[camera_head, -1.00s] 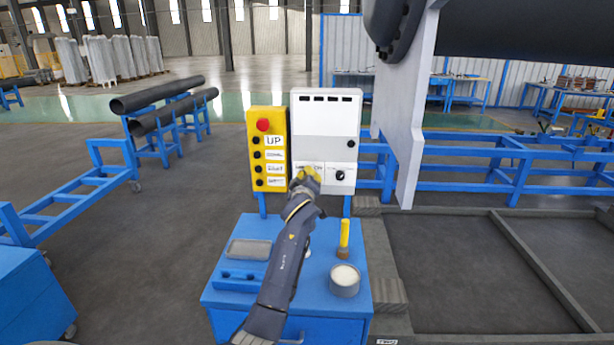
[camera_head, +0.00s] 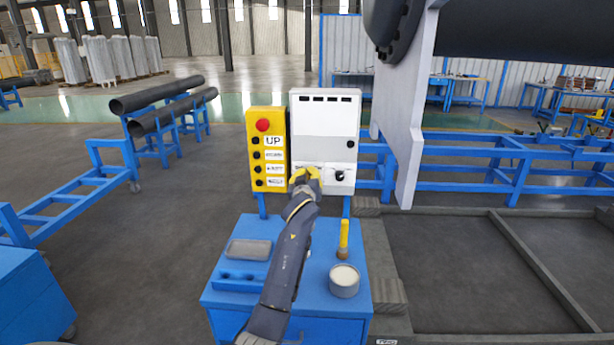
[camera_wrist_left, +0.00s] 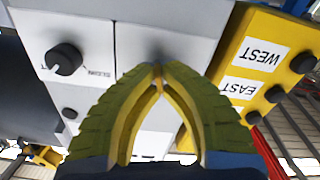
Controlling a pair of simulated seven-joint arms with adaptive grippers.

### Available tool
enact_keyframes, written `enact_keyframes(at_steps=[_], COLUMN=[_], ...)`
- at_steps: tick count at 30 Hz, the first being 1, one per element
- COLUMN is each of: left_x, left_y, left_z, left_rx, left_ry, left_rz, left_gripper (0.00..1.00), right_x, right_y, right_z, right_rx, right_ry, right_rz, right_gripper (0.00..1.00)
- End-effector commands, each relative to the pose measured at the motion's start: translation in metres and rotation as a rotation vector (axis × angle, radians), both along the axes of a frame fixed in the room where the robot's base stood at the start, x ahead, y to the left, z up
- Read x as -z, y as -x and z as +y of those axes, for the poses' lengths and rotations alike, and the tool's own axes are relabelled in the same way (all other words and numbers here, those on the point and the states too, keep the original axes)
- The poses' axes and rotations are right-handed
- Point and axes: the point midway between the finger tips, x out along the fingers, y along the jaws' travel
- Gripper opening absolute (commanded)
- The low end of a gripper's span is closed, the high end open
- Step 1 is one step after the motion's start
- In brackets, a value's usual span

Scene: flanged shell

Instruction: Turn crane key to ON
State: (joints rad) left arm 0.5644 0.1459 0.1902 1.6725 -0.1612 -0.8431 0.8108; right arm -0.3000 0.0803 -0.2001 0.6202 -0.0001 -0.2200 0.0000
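The right panel carries a black rotary knob (camera_head: 340,175), which also shows at the left of the inverted left wrist view (camera_wrist_left: 63,60). My left gripper (camera_head: 306,171) is in front of the left panel and hides most of it. In the left wrist view its yellow-green fingertips (camera_wrist_left: 160,68) come together just before a small blurred dark spot on that panel. I cannot make out a key there or its position. My right gripper is not in view.
A yellow button pendant (camera_head: 267,150) with a red button hangs left of the box. The blue cart (camera_head: 225,297) carries a grey block (camera_head: 249,250), a yellow-handled tool (camera_head: 343,240) and a white-topped can (camera_head: 344,281). A grey plate (camera_head: 408,130) hangs at the right.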

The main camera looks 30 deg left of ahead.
Motion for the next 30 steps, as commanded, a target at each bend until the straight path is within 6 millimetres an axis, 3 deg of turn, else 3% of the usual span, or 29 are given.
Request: enact_keyframes(at_steps=[30], left_x=[0.0004], left_y=[-0.0029], left_z=[-0.0048], left_rx=[-0.001], left_ry=[-0.795], left_rz=[0.421], left_gripper=[0.0], right_x=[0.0], right_y=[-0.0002], right_z=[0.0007], right_rx=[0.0], right_ry=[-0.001], right_rz=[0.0], right_gripper=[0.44])
